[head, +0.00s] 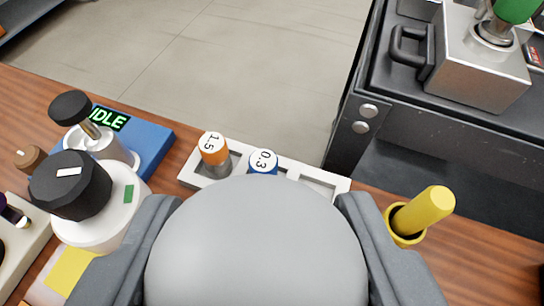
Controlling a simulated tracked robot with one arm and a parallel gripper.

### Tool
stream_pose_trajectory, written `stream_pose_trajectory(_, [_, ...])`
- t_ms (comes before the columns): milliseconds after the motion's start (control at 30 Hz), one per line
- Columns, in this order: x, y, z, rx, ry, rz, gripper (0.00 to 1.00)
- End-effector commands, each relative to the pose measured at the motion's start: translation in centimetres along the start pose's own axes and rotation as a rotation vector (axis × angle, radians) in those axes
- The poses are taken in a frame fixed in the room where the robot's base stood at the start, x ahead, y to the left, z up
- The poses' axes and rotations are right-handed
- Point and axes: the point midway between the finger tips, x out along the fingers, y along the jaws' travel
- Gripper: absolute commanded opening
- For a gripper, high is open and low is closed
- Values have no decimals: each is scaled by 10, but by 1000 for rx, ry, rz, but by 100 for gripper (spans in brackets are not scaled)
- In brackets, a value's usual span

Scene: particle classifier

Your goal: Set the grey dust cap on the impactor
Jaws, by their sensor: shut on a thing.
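My gripper (258,236) is in the lower middle, its two dark grey fingers shut on either side of a large smooth grey dome, which looks like the grey dust cap (256,250). The cap fills the lower middle and hides what lies below it. I cannot tell for sure which device is the impactor. At left, a blue unit (150,142) with an IDLE display carries a silver cylinder with a black knob (71,107). In front of it stands a white round body (118,215) with a black top (70,186) and a green mark.
A white tray (330,183) holds an orange piece marked 1.5 (212,150) and a blue piece marked 0.3 (263,162), partly behind the cap. A yellow cylinder (425,210) stands in a yellow holder at right. A metal box (480,62) sits on a black case.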

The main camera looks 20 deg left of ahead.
Motion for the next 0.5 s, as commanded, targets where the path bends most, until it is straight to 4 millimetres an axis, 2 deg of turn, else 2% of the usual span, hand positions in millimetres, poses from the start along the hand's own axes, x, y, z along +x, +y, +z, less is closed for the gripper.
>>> stream_pose_trajectory(233, [11,2,-1,-1,-1,1,25])
stream_pose_trajectory(500, [26,2,28,0,-5,0,25])
